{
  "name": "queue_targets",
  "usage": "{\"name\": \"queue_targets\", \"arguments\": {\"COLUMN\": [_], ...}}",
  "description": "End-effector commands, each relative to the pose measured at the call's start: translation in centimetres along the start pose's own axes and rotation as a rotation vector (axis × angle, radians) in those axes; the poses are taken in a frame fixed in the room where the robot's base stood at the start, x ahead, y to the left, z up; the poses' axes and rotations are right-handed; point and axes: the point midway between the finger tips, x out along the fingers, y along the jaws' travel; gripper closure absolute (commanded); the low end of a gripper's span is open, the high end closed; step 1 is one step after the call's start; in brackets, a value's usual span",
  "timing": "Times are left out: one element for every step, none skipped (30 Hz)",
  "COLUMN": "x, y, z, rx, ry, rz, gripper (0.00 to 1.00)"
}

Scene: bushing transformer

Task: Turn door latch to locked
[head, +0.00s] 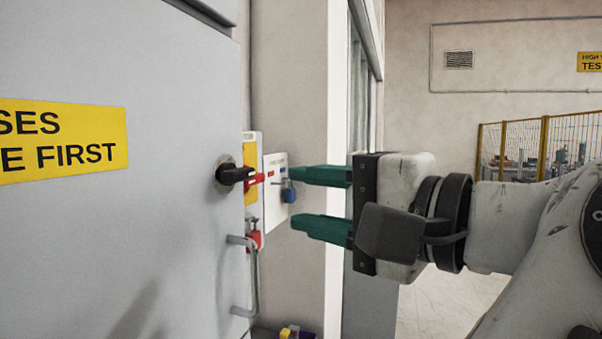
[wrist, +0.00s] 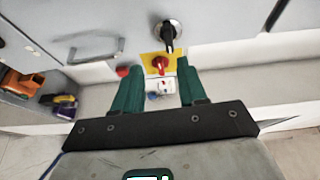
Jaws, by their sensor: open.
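The door latch (head: 233,174) is a black turn-knob on a round metal base, on the right edge of the grey cabinet door (head: 110,240). In the wrist view the latch (wrist: 168,36) is above and beyond the fingertips, its black lever pointing roughly down the picture. My gripper (head: 293,199) has green fingers. It is open and empty, to the right of the latch and apart from it in the head view. In the wrist view my gripper (wrist: 157,67) has its fingers spread on either side of a red switch (wrist: 160,64). Nothing hides the latch.
The red switch on a yellow plate (head: 250,160) sits right beside the latch. A red padlock (head: 254,239) and a grey bar handle (head: 256,285) are below. A yellow fence (head: 544,140) stands far right.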

Motion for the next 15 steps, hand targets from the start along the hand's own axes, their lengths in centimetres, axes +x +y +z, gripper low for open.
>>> {"name": "queue_targets", "arguments": {"x": [-0.1,-0.1,0.0,0.2,0.4,0.7,1.1,1.5,2.1,2.6,3.2,3.9,4.5,5.1,5.8], "y": [-0.8,-1.0,-1.2,-1.3,-1.3,-1.3,-1.4,-1.4,-1.4,-1.4,-1.4,-1.5,-1.5,-1.5,-1.5], "z": [0.3,0.4,0.5,0.5,0.5,0.5,0.5,0.5,0.6,0.6,0.6,0.6,0.6,0.6,0.6], "rx": [0.012,0.018,0.023,0.025,0.027,0.026,0.026,0.025,0.025,0.026,0.026,0.025,0.025,0.025,0.025], "ry": [-0.010,-0.013,-0.015,-0.017,-0.017,-0.018,-0.018,-0.019,-0.019,-0.019,-0.018,-0.018,-0.019,-0.019,-0.019], "rz": [-0.016,-0.021,-0.025,-0.026,-0.026,-0.024,-0.024,-0.023,-0.021,-0.021,-0.021,-0.021,-0.021,-0.021,-0.020], "gripper": [0.58,0.58,0.58,0.58,0.58,0.58,0.58,0.58,0.58,0.58,0.58,0.58,0.58,0.58,0.58]}}
